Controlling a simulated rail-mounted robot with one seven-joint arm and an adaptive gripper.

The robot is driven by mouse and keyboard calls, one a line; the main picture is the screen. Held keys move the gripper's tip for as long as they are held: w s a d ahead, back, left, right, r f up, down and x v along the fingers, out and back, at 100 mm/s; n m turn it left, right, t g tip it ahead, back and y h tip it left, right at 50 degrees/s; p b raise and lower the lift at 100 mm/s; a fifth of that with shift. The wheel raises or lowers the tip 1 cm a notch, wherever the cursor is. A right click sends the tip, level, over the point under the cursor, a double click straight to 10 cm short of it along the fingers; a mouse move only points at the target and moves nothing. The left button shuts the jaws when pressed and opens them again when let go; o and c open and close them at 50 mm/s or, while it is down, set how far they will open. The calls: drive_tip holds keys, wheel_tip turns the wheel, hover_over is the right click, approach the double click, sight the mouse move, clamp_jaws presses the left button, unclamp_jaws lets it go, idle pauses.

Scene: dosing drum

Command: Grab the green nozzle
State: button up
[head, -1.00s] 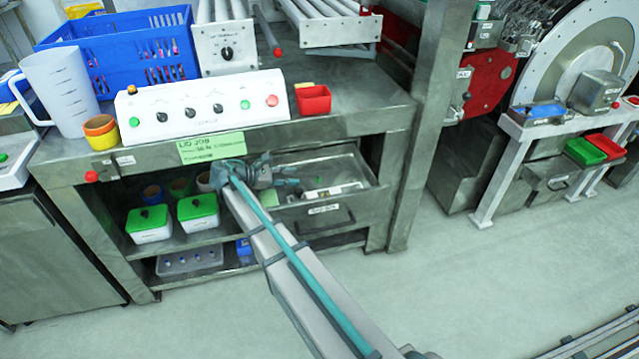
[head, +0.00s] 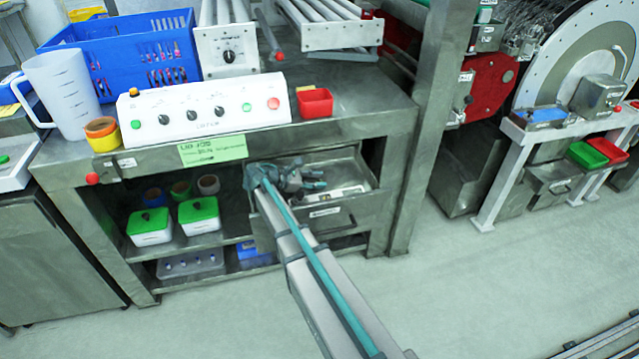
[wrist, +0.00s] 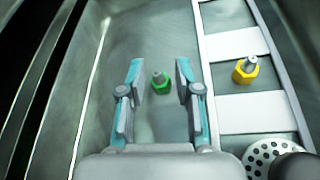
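The green nozzle (wrist: 161,82) stands on the bare metal floor of the open drawer (head: 375,195) in the wrist view. It is small, with a green hex base and a grey tip. My gripper (wrist: 160,70) is open and empty. Its two teal fingers lie to the left and right of the nozzle in the picture, with a gap on each side. The height between fingers and nozzle is hard to judge. In the head view my gripper (head: 318,181) is over the drawer, and the green nozzle cannot be made out there.
A yellow nozzle (wrist: 245,69) sits in a white slotted rack (wrist: 239,112) right of my gripper. A round perforated part (wrist: 270,158) is at the lower right. The drawer's wall (wrist: 75,90) runs along the left. The worktop (head: 365,92) overhangs behind the drawer.

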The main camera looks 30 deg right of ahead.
drive_tip(key=c, duration=0.6)
